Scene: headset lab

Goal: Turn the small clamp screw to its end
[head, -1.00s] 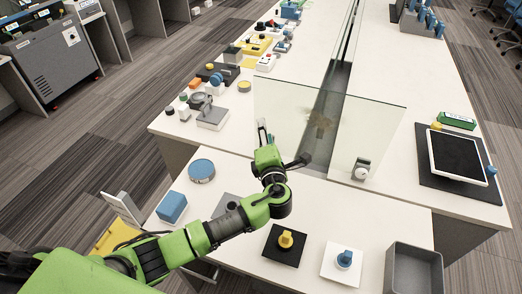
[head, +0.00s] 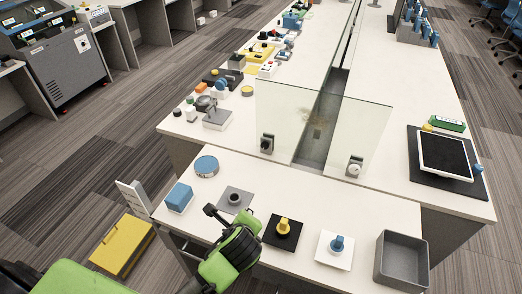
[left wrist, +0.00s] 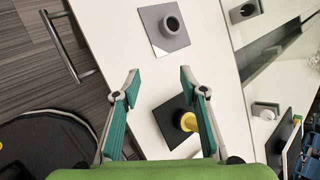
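Two small clamps grip the lower edges of the glass panels. One has a dark screw (head: 266,144) and sits on the left panel; the other has a white round knob (head: 355,167) and sits on the right panel. In the left wrist view the dark one (left wrist: 244,11) is at the top right and the white-knobbed one (left wrist: 265,110) at the right. My left gripper (head: 230,214) is over the near table, in front of and apart from both clamps. Its fingers (left wrist: 160,70) are spread, with nothing between them. My right gripper is out of view.
Near the gripper are a grey plate with a ring (head: 235,199), a yellow peg on a black plate (head: 283,227), and a blue peg on a white plate (head: 336,244). A grey bin (head: 402,260) stands right. A blue box (head: 179,197) and round tin (head: 206,166) stand left.

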